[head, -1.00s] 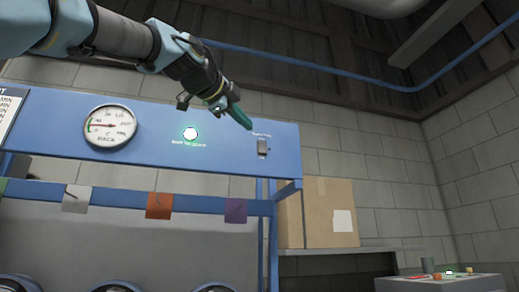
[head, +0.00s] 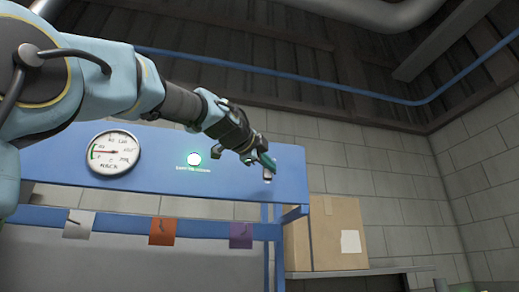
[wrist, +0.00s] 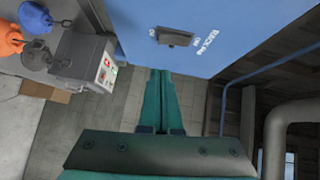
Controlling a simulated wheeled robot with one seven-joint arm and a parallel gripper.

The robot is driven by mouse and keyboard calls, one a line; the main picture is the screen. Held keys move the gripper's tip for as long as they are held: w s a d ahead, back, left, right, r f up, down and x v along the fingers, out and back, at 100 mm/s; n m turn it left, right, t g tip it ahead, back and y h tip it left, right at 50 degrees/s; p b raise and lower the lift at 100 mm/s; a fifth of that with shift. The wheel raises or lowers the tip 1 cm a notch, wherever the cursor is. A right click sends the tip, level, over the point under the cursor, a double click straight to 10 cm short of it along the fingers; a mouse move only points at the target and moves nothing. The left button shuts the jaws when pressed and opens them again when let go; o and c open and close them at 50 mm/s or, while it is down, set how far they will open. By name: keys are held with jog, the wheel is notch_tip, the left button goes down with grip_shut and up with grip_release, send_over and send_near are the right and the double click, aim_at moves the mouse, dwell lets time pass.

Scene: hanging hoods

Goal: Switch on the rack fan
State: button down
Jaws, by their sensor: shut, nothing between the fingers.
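The rack fan switch (wrist: 174,38) is a small dark grey rocker on a blue panel, with "RACK FAN" lettering beside it in the wrist view. Whether it is on or off I cannot tell. In the head view the switch (head: 267,177) shows only partly, at the panel's right end, behind my fingertips. My gripper (head: 268,161) is shut and empty, its teal fingers pressed together. In the wrist view the fingertips (wrist: 160,72) point toward the panel just below the switch. Whether they touch it I cannot tell.
The blue panel (head: 110,185) also carries a round gauge (head: 113,152) and a glowing white-green round light (head: 194,159). White, orange and purple tags hang below. A cardboard box (head: 325,240) stands to the right. The wrist view shows a grey control box (wrist: 84,58).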

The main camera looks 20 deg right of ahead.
aim_at(271, 177)
jog(key=shift+w+d+f+p, duration=0.15)
jog(key=shift+w+p, duration=0.25)
jog(key=shift+w, duration=1.45)
jog(key=shift+f, duration=0.1)
jog(key=f+b, duration=0.1)
jog(key=b, duration=0.2)
jog(key=shift+w, duration=0.3)
jog(key=shift+r+p, duration=0.3)
jog(key=shift+r, duration=0.15)
jog(key=shift+s, duration=0.1)
